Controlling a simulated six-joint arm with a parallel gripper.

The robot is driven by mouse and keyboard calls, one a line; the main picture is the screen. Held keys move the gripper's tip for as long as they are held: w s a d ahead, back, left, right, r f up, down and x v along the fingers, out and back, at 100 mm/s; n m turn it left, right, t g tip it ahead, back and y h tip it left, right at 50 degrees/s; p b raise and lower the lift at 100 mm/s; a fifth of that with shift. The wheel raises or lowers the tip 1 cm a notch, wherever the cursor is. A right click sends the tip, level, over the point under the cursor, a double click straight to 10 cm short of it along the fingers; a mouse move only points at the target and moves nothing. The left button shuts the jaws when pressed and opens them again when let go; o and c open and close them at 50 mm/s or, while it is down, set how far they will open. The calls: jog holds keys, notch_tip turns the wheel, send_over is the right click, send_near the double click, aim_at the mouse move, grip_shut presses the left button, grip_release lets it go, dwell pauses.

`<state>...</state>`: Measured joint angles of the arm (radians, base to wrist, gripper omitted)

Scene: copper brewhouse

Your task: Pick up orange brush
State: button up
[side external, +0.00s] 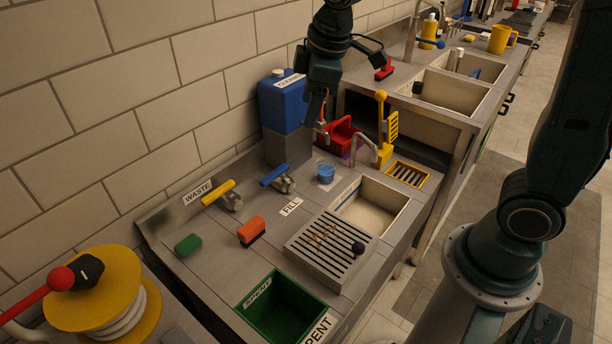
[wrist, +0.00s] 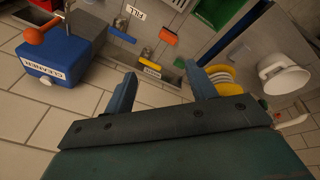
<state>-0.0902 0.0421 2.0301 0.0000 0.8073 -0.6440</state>
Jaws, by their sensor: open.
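The orange brush (side external: 251,230) has an orange block top and dark bristles below. It sits on the steel counter between a green sponge-like block (side external: 188,245) and the FILL label. In the wrist view the brush (wrist: 169,39) shows small, beyond the fingers and just above the gap between them. My gripper (side external: 325,128) is up beside the blue cleaner container, behind and to the right of the brush and well apart from it. In the wrist view the fingers of my gripper (wrist: 162,84) are apart with nothing between them.
The blue cleaner container (side external: 283,101) stands close to my gripper. Yellow (side external: 218,192) and blue (side external: 274,175) valve handles rise behind the brush. A slatted drain tray (side external: 315,262) and green spent bin (side external: 282,308) lie nearer the front. The tiled wall bounds the back.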

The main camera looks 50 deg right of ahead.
jog(key=w+a+f+n+g, duration=0.25)
jog(key=w+f+n, duration=0.25)
jog(key=w+f, duration=0.55)
jog(key=n, duration=0.5)
send_near(251, 225)
jog(key=shift+g, duration=0.25)
jog(key=shift+w+f, duration=0.2)
jog(key=shift+f, duration=3.45)
jog(key=shift+a+f, duration=0.1)
jog(key=shift+f, duration=2.5)
jog(key=c, duration=1.1)
